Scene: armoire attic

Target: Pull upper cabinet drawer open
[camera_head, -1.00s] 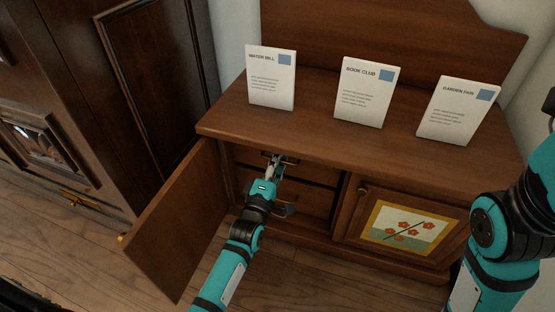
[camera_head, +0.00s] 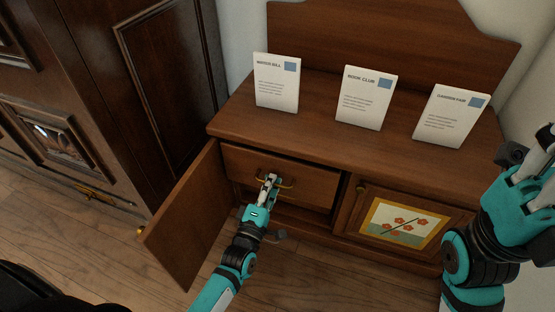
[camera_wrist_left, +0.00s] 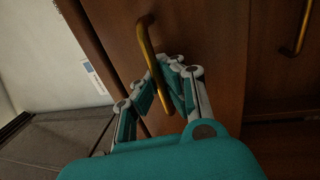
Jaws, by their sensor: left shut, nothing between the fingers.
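The upper drawer (camera_head: 300,179) of the small cabinet is pulled part way out, its brown front standing forward of the frame. Its brass bar handle (camera_head: 287,184) crosses the front and also shows in the left wrist view (camera_wrist_left: 148,50). My left gripper (camera_head: 270,179) is at the handle with its fingers shut together. In the left wrist view the fingertips (camera_wrist_left: 170,68) meet around the bar, with nothing seen pinched between them. My right gripper (camera_head: 530,180) is raised at the right edge, away from the cabinet; its fingertips are not clear.
The left cabinet door (camera_head: 185,225) stands open beside my left arm. The right door (camera_head: 355,215) with a flower picture is shut. Three white cards (camera_head: 277,85) stand on the cabinet top. A dark armoire (camera_head: 150,110) is at the left. The floor in front is clear.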

